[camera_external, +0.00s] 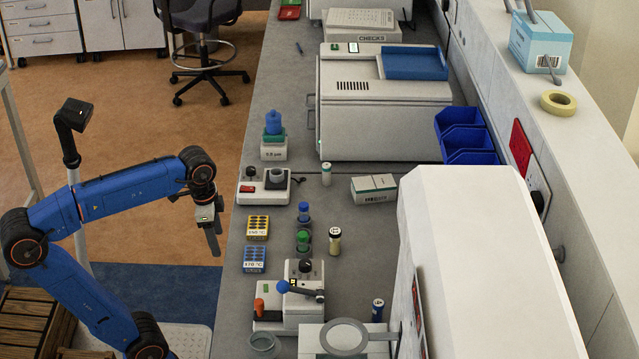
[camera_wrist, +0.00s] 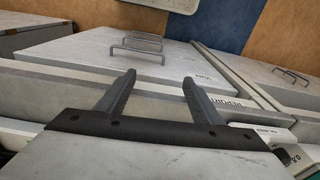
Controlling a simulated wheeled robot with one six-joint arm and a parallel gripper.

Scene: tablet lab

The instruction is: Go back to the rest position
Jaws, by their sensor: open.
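My blue arm (camera_external: 130,192) is bent at the left of the outside view, beside the long grey bench. My gripper (camera_external: 213,240) hangs at the arm's end with its fingers pointing down, just off the bench's left edge. In the wrist view, my gripper (camera_wrist: 160,95) has its two dark fingers apart with nothing between them. Below and beyond the fingers are light grey cabinet fronts with metal handles (camera_wrist: 137,50).
The bench (camera_external: 275,100) holds a tablet press (camera_external: 290,305), a yellow rack (camera_external: 257,228), a blue rack (camera_external: 254,259), a small stirrer-like device (camera_external: 264,187), and several vials. A large white machine (camera_external: 480,250) stands at right. Open floor (camera_external: 120,100) lies beyond my arm.

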